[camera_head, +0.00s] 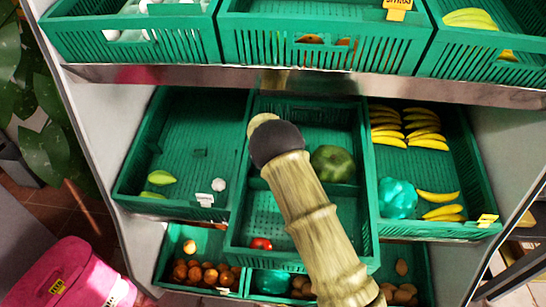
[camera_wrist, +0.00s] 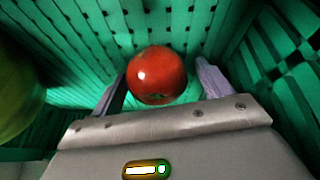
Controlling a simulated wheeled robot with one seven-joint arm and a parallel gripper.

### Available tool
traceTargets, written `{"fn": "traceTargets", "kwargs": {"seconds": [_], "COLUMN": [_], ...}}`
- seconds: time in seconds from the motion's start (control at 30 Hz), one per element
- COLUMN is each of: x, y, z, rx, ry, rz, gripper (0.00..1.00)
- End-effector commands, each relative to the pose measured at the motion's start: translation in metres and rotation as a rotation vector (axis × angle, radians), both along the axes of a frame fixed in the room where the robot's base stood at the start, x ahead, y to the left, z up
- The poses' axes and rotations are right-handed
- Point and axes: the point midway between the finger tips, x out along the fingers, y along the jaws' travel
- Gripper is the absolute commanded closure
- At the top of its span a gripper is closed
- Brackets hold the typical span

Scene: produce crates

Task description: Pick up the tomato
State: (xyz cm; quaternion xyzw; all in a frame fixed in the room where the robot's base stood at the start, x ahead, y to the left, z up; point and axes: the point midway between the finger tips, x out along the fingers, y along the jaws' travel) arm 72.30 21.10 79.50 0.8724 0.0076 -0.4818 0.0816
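A round red tomato (camera_wrist: 156,75) lies on the green crate floor in the wrist view, ahead of and between the two fingers of my gripper (camera_wrist: 160,84). The fingers are spread, with a gap showing at the right finger; I cannot tell whether the left one touches the tomato. In the head view a small red tomato (camera_head: 261,243) lies in the front part of the middle crate (camera_head: 262,212). I cannot tell whether it is the same one. My arm crosses that crate, and the fingers are not visible there.
A large green fruit (camera_head: 333,163) sits in the middle crate; a green round shape (camera_wrist: 18,92) is close at left in the wrist view. Slatted crate walls are near at right.

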Motion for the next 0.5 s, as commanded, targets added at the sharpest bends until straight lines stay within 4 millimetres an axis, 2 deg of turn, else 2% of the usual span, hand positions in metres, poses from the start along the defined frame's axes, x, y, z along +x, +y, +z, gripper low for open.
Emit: {"fn": "traceTargets", "kwargs": {"seconds": [0.03, 0.2, 0.5], "x": [-0.0003, -0.0004, -0.0005], "y": [-0.0051, -0.0068, -0.0077], "z": [-0.0044, -0.0048, -0.004], "rx": [-0.007, -0.01, -0.011], "ry": [0.006, 0.007, 0.008], "rz": [-0.005, -0.007, -0.008], "gripper": [0.35, 0.67, 0.67]}}
